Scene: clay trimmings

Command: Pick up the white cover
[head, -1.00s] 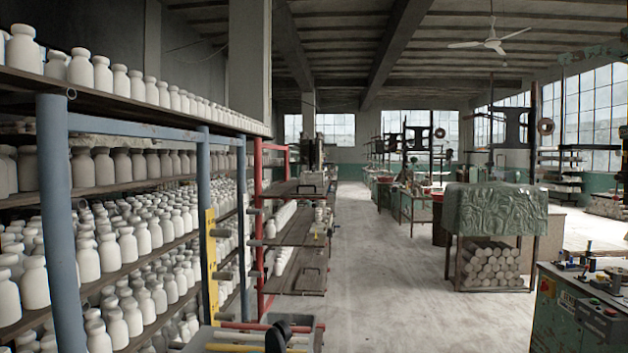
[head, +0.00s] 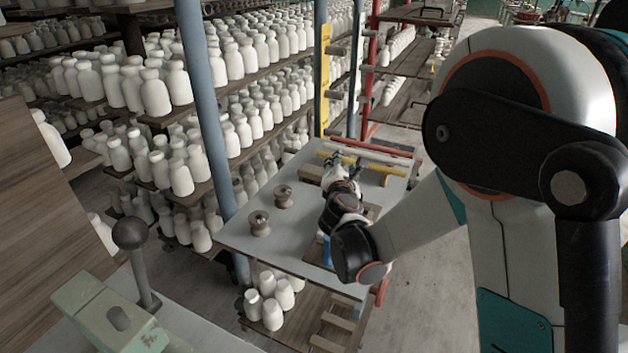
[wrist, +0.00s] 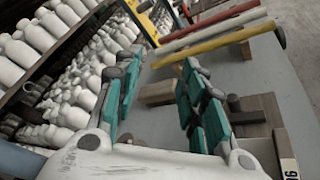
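My gripper (wrist: 160,65) is open in the wrist view, its two teal-padded fingers apart with nothing between them. It is above the grey table top (wrist: 260,75). In the head view my gripper (head: 338,162) is over the far part of the same table (head: 250,228), near the coloured bars, partly hidden by its own wrist. I cannot make out a separate white cover in either view; my arm hides part of the table.
Two spools (head: 260,223) stand on the table's left part. Red, yellow and white bars (wrist: 220,28) and wooden blocks (wrist: 157,93) lie near the gripper. A small box with a black-marked label (wrist: 289,166) is at lower right. Shelves of white bottles (head: 240,60) line the left.

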